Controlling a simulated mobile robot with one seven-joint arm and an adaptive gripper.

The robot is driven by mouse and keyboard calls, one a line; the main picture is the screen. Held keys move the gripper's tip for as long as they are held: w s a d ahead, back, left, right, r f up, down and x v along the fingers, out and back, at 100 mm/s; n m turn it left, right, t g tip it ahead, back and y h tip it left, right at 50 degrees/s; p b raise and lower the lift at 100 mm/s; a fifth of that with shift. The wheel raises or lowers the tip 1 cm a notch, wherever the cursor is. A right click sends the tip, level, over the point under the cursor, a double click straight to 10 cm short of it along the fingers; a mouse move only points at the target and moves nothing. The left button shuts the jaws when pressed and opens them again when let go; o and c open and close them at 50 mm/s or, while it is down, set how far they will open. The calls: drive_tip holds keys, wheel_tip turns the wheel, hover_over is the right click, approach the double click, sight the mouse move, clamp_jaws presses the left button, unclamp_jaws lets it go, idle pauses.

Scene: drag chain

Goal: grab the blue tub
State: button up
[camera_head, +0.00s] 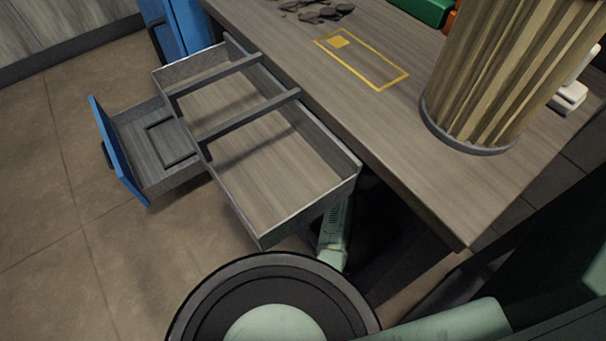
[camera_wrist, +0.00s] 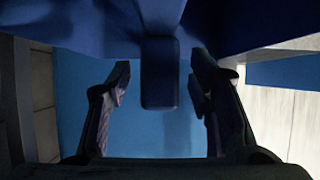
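No tub is plainly recognizable in the head view. In the wrist view, blue surfaces (camera_wrist: 155,135) fill the middle and top; I cannot tell whether they belong to the tub or to a drawer. A dark blue upright bar (camera_wrist: 160,95) hangs in the centre. My gripper (camera_wrist: 160,68) is open, with one finger on each side of this bar and a visible gap on both sides. My gripper is hidden in the head view, where a pale green link of my arm (camera_head: 335,232) runs beneath the drawer by the desk.
A large open drawer (camera_head: 262,237) with two crossbars extends from the desk (camera_head: 420,180). A smaller blue-fronted drawer (camera_head: 115,145) is open to its left. A ribbed bin (camera_head: 500,80) stands on the desk. A blue object (camera_head: 170,28) is at the upper left. Floor at the left is clear.

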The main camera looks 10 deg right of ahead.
clamp_jaws()
idle(0.4)
idle(0.4)
